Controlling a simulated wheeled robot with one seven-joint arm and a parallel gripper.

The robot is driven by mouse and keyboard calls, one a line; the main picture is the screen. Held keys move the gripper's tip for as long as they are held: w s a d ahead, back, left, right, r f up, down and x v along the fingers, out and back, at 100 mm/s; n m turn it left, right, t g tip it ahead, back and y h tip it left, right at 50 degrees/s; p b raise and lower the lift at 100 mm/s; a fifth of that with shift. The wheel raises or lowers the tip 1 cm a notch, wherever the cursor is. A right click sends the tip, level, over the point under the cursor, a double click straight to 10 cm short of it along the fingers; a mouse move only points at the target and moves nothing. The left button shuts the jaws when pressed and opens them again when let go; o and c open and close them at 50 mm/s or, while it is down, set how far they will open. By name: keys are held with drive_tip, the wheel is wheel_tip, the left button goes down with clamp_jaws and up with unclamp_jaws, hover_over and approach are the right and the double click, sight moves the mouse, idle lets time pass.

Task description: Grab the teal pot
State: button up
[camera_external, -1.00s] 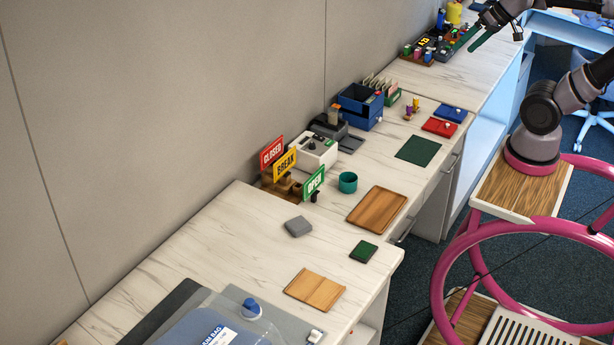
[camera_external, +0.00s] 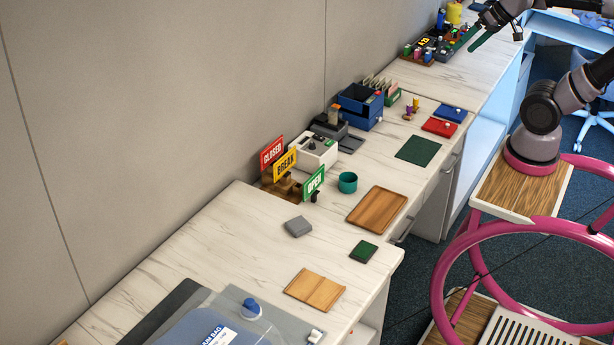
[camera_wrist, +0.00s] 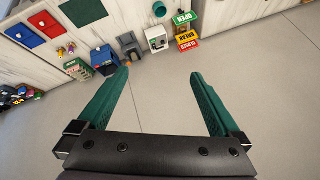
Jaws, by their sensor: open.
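The teal pot (camera_external: 348,182) stands upright on the counter in the external view, just right of the green OPEN sign (camera_external: 314,182) and left of a wooden tray (camera_external: 377,209). In the wrist view the pot (camera_wrist: 159,9) shows small at the top edge, partly shown as a teal ring. My gripper (camera_external: 479,34) is at the upper right of the external view, far from the pot. In the wrist view my gripper (camera_wrist: 160,80) has its two green fingers wide apart with nothing between them.
CLOSED (camera_external: 272,152) and BREAK (camera_external: 285,165) signs stand against the wall beside the OPEN sign. A white box (camera_external: 316,150) and blue bins (camera_external: 360,106) stand farther back. A grey block (camera_external: 298,227) and a small green pad (camera_external: 363,251) lie nearer. Bare counter surrounds the pot's front.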

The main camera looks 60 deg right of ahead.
drive_tip(key=w+a+f+m+g+y, duration=0.2)
drive_tip(key=w+f+m+g+y, duration=0.1)
drive_tip(key=w+f, duration=0.65)
drive_tip(key=w+a+f+m+g+y, duration=0.2)
drive_tip(key=w+f+m+g+y, duration=0.15)
drive_tip(key=w+f, duration=0.6)
drive_tip(key=w+f+m+y, duration=0.1)
drive_tip(key=w+f+m, duration=0.1)
drive_tip(key=w+f, duration=0.3)
drive_tip(key=w+f+m+y, duration=0.1)
drive_tip(key=w+f+m, duration=0.1)
drive_tip(key=f, duration=0.5)
drive_tip(key=m+t+y, duration=0.2)
drive_tip(key=m+y, duration=0.1)
drive_tip(key=m, duration=0.3)
approach(342, 188)
drive_tip(key=v, duration=0.3)
drive_tip(key=shift+d+r+n+h, duration=0.15)
drive_tip(key=shift+r+n+h, duration=0.1)
drive_tip(key=shift+r, duration=0.25)
drive_tip(key=shift+f, duration=0.4)
drive_tip(key=shift+t, duration=0.25)
drive_tip(key=x, duration=1)
drive_tip(key=shift+s+a+f, duration=0.1)
drive_tip(key=shift+a+f, duration=0.15)
drive_tip(key=shift+a, duration=0.1)
drive_tip(key=c, duration=1.3)
drive_tip(key=shift+o, duration=0.2)
